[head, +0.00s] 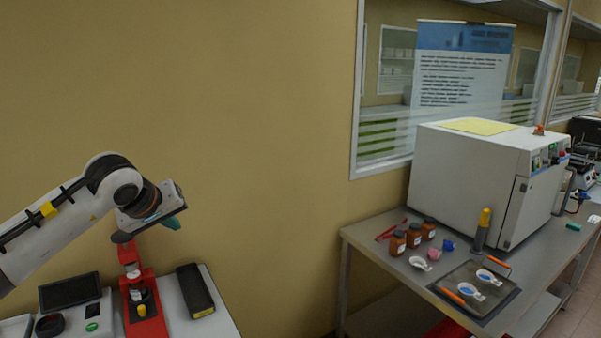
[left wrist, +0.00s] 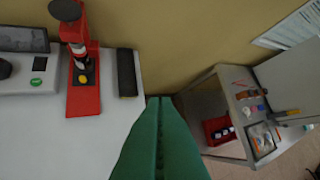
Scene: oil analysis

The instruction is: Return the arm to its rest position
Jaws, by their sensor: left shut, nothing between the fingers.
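My left arm comes in from the left in the head view. Its gripper (head: 172,222) has green fingers and hangs in the air above the white bench, beside the top of a red press-like device (head: 146,310). In the left wrist view my left gripper (left wrist: 160,102) is shut, with its green fingers together and nothing between them. The fingers point towards the wall and the gap between the two tables. My right gripper does not show in either view.
The white bench (head: 220,322) also carries a black case (head: 195,290) and a device with a screen (head: 70,291). A steel table (head: 375,238) at right holds a large white oven (head: 465,175), brown bottles (head: 398,243) and a tray (head: 451,280). A gap separates the tables.

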